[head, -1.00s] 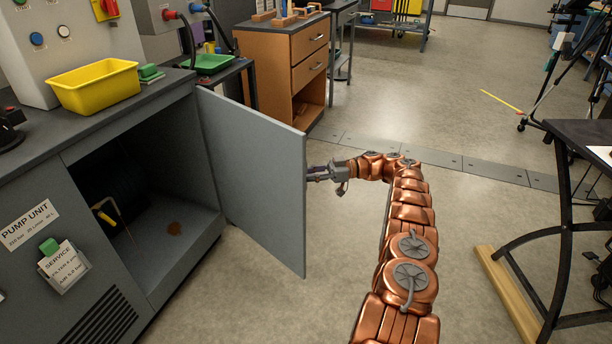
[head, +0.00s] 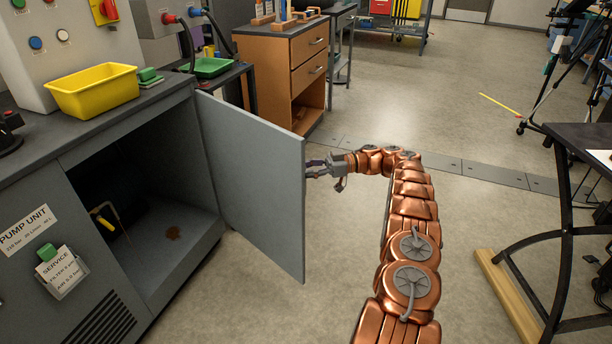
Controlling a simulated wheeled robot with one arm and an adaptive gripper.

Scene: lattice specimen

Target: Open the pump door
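The pump unit (head: 185,262) is a grey cabinet at the left with its front compartment open. Its grey pump door (head: 258,190) stands swung wide out, hinged on the compartment's right side, with its inner face towards me. My gripper (head: 312,168) is at the door's free edge, on the outer side. Its fingertips meet or pass behind that edge, so the door's handle and any contact are hidden. I cannot tell whether the fingers are open or shut. Inside the compartment are a yellow-handled part (head: 105,222) and a brown stain (head: 173,233) on the floor.
A yellow bin (head: 95,92) sits on the cabinet top. A wooden drawer unit (head: 280,65) stands behind the door. A black-framed table (head: 560,230) stands at the right, with a wooden beam (head: 508,297) on the floor. The floor around my arm is clear.

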